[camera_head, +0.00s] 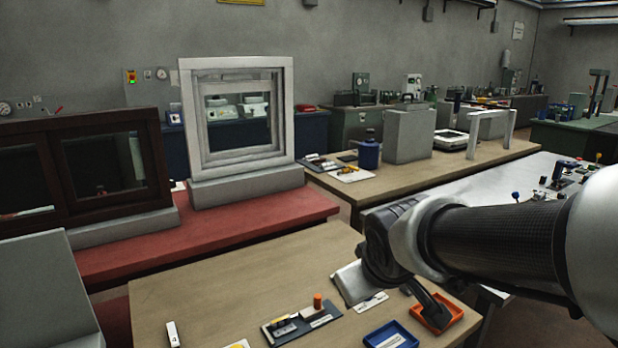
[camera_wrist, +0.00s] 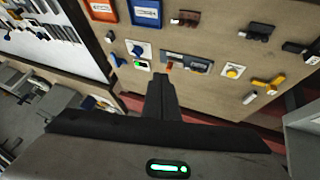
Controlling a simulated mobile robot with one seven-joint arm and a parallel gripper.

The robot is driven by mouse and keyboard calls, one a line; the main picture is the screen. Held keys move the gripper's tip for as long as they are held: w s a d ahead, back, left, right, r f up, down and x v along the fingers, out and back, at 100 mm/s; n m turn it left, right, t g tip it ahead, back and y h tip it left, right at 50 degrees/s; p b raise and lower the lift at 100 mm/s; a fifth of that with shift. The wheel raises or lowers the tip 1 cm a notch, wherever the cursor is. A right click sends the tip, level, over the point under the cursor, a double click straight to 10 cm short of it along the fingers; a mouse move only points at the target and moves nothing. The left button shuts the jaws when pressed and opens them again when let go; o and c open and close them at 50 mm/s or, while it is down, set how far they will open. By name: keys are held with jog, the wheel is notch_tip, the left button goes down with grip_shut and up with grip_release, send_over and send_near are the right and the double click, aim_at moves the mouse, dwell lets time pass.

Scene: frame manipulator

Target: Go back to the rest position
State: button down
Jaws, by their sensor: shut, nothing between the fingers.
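My gripper (camera_head: 436,312) hangs at the end of my arm, which reaches in from the right over the wooden table (camera_head: 210,290) in the head view. Its dark fingers point down and line up with the orange tray (camera_head: 458,306) there; the height between them cannot be told. In the wrist view my gripper (camera_wrist: 161,78) shows its two fingers together, with nothing held. The wrist view shows small parts on the tabletop beyond the fingertips.
A blue tray (camera_head: 391,335) and a dark plate with an orange cylinder (camera_head: 318,300) lie on the table. Behind, a red bench (camera_head: 240,225) bears a white window frame (camera_head: 186,110) and a brown frame (camera_head: 155,155). The table's left part is mostly bare.

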jog(key=s+d+r+m+g, duration=0.1)
jog(key=s+d+m, duration=0.1)
jog(key=s, duration=0.5)
jog(key=s+d+r+m+g, duration=0.1)
jog(key=s+d+m, duration=0.15)
jog(key=s, duration=0.45)
notch_tip(320, 180, up, 14)
jog(key=p, duration=1.3)
jog(key=shift+s+a+m+p, duration=0.2)
jog(key=shift+s+m+p, duration=0.15)
jog(key=shift+s+p, duration=0.1)
